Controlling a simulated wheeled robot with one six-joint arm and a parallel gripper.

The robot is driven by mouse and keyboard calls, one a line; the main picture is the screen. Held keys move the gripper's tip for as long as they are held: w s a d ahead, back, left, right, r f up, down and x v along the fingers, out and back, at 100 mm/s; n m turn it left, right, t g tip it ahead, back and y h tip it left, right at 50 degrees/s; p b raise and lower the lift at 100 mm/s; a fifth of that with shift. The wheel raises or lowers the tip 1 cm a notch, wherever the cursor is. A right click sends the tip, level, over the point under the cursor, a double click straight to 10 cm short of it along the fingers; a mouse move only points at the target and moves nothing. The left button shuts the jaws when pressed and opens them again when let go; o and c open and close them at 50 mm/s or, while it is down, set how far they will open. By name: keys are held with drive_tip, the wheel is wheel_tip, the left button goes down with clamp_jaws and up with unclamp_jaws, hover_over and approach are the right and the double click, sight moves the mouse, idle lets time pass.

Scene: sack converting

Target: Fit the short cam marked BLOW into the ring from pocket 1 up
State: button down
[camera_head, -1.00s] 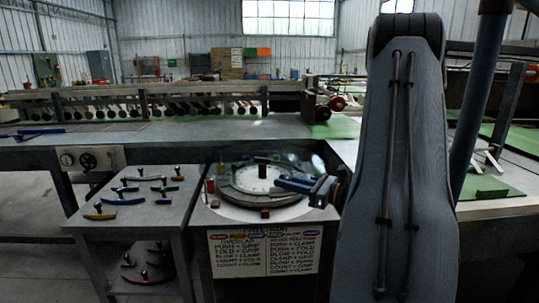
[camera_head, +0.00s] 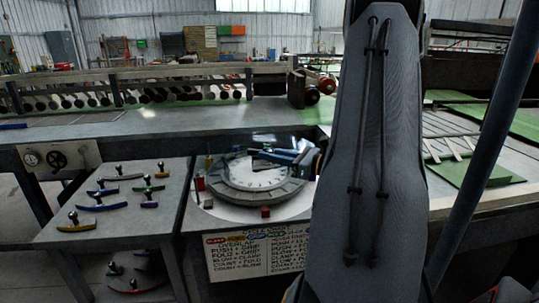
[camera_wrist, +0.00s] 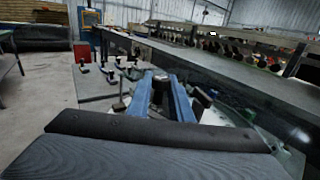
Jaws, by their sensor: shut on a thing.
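The ring (camera_head: 225,188) is a grey round rim around a white dial (camera_head: 245,175) on a stand at the middle of the head view. My gripper (camera_head: 272,156) reaches in from the right over the far part of the ring, with its blue fingers pointing left. In the wrist view my gripper (camera_wrist: 160,88) is shut on a dark cam (camera_wrist: 160,80) between its blue fingers. The cam's marking is unreadable and its lower part is hidden. I cannot tell whether it touches the ring. The pocket numbers are too small to read.
Several coloured cams with dark knobs, such as a yellow one (camera_head: 76,227) and a purple one (camera_head: 142,205), lie on the left table (camera_head: 60,240). A red block (camera_head: 265,212) sits at the ring's front. A lettered sign (camera_head: 225,262) hangs below. A long machine bed (camera_head: 150,140) runs behind.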

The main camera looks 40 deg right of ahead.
drive_tip(key=shift+s+f+b, duration=0.1)
drive_tip(key=shift+f+b, duration=2.6)
drive_tip(key=shift+f, duration=2.2)
drive_tip(key=shift+f, duration=0.4)
drive_tip(key=c, duration=1.5)
unclamp_jaws()
drive_tip(key=shift+d, duration=0.1)
